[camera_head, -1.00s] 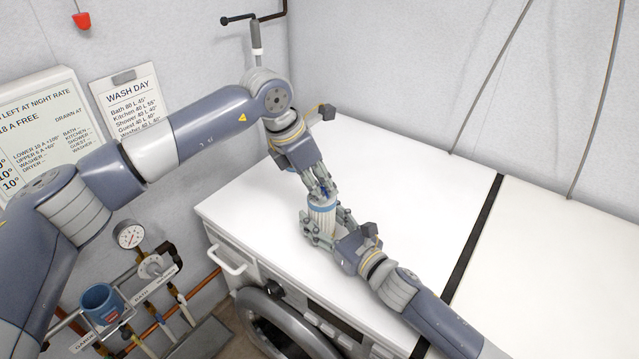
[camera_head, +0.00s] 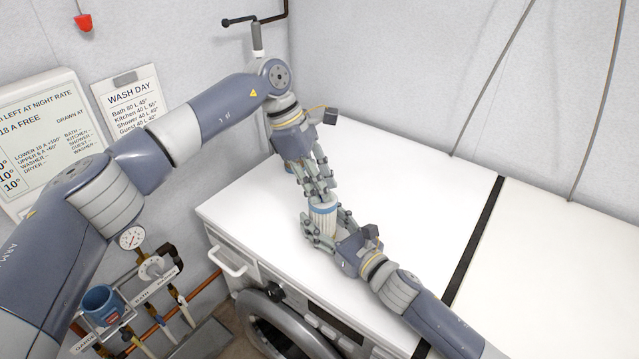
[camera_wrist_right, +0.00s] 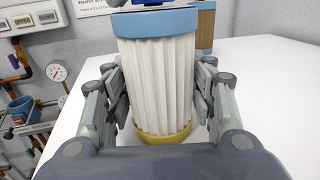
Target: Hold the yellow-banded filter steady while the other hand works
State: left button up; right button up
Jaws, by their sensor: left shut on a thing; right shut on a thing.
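The yellow-banded filter (camera_wrist_right: 157,85) is a white pleated cylinder with a light blue cap and a yellow band at its base. It stands upright on the white top, and in the head view (camera_head: 322,218) its lower part is partly hidden by fingers. My right gripper (camera_head: 325,236) is shut around its sides, with fingers on both sides in the right wrist view. My left gripper (camera_head: 322,192) comes down from above, shut at the top of the filter. Its fingers hide the exact contact, and a dark blue part shows above the cap in the wrist view.
A second, brown-bodied cylinder with a blue cap (camera_wrist_right: 206,28) stands behind the filter. The white washer top (camera_head: 400,180) is clear to the right, up to a black strip (camera_head: 474,235). Pipes, a gauge (camera_head: 132,238) and a blue cup (camera_head: 101,303) are at lower left.

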pick_arm(q)
jog(key=shift+w+a, duration=0.1)
jog(key=shift+a, duration=0.1)
dwell(0.3)
jog(key=o, duration=0.9)
jog(key=shift+o, duration=0.9)
jog(key=shift+d, duration=0.1)
jog(key=v, duration=1.2)
pick_arm(e)
jog(key=o, duration=1.4)
jog(key=shift+o, duration=0.2)
